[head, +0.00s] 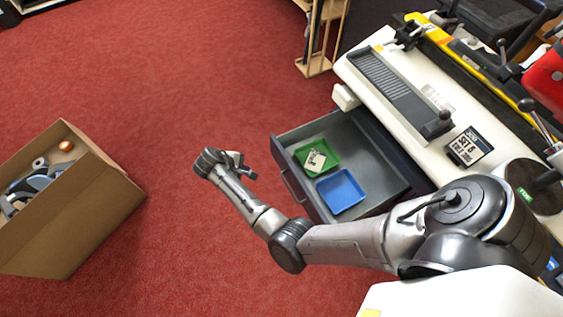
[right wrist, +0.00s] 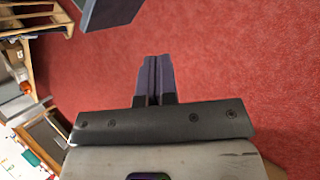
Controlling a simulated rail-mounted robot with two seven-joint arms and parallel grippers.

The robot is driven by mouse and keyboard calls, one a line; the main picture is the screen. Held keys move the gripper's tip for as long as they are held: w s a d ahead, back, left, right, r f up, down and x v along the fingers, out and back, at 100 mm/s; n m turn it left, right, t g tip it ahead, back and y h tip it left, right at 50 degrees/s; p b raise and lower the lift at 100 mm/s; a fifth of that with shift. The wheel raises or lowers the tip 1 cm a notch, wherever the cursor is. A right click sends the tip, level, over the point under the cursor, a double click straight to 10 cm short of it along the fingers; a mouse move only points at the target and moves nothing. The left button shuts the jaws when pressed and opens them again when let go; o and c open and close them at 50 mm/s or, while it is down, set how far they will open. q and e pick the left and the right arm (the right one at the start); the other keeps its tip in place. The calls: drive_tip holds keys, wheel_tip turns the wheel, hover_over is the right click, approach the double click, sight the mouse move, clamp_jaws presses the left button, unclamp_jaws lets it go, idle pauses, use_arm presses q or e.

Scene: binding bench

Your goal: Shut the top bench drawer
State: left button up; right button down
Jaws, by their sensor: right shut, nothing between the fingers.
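The top bench drawer (head: 360,143) stands pulled out from the white bench in the head view. Its dark front panel (head: 292,180) faces the red floor and carries a handle. A green tray (head: 327,163) with a card in it and a blue tray (head: 341,190) lie inside. My right gripper (head: 246,166) is shut and empty, out over the floor just left of the drawer front, apart from it. In the right wrist view its fingers (right wrist: 154,75) are together, and a dark panel corner (right wrist: 105,10) shows at the top, probably the drawer. My left gripper is not in view.
The bench top (head: 400,100) holds a grey ridged board, a small sign (head: 468,147) and a yellow-edged machine. A cardboard box (head: 75,205) with parts stands on the floor at left. A wooden rack (head: 322,40) stands behind the drawer. Red floor between box and drawer is clear.

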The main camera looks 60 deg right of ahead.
drive_tip(key=s+f+n+g+h, duration=0.1)
drive_tip(key=s+n, duration=0.1)
drive_tip(key=n+g+h+b, duration=0.1)
drive_tip(key=n+b, duration=0.3)
drive_tip(key=n, duration=0.2)
approach(287, 165)
drive_tip(key=f, duration=0.1)
drive_tip(key=s+d+f, duration=0.1)
drive_tip(key=f, duration=0.1)
drive_tip(key=d+f, duration=0.1)
drive_tip(key=shift+s+d+f, duration=0.2)
drive_tip(key=shift+s+f, duration=0.05)
drive_tip(key=shift+f, duration=0.1)
drive_tip(key=shift+s+d, duration=0.3)
drive_tip(key=shift+d, duration=0.3)
drive_tip(key=shift+s+d+r, duration=0.1)
drive_tip(key=shift+d, duration=0.15)
